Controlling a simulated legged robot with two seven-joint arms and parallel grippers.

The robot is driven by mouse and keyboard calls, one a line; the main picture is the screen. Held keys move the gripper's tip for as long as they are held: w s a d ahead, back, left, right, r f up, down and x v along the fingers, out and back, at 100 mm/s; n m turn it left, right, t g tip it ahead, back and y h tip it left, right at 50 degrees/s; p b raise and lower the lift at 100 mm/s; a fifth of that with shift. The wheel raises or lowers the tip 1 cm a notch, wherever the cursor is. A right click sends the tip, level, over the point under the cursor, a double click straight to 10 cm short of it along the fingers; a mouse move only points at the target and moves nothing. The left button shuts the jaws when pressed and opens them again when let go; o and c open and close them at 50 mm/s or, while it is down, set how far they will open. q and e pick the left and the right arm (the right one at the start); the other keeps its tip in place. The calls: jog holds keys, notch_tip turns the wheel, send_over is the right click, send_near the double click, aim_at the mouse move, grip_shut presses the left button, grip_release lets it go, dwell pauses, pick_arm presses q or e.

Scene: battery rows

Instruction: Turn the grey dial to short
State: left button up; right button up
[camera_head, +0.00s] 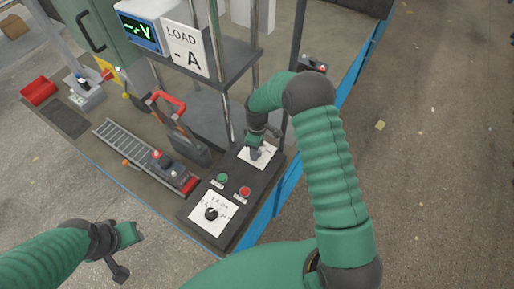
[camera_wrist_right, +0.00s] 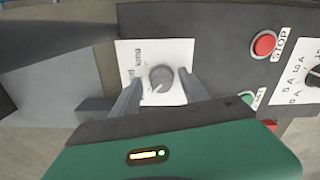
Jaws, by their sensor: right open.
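The grey dial (camera_wrist_right: 161,76) is a round knob on a white label plate (camera_wrist_right: 183,50) in the right wrist view. A pale mark on it points to the lower left of that view. The printed words by it are upside down and partly hidden, too small to read surely. My right gripper (camera_wrist_right: 161,82) is open, with one finger on each side of the dial; whether they touch it I cannot tell. In the head view my right gripper (camera_head: 256,141) is over the same plate (camera_head: 266,155) and covers part of the dial. My left gripper (camera_head: 126,238) hangs at lower left, empty, its jaws unclear.
The dark control box (camera_head: 228,186) also bears a green button (camera_head: 222,178), a red stop button (camera_head: 244,191) and a black dial (camera_head: 211,214). A red-handled lever (camera_head: 168,101), a ladder-like rack (camera_head: 135,145) and a display showing "-.-V" (camera_head: 139,29) stand behind.

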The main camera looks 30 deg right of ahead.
jog(key=shift+w+r, duration=0.1)
jog(key=shift+r, duration=0.15)
notch_tip(320, 180, up, 16)
jog(key=shift+r, duration=0.15)
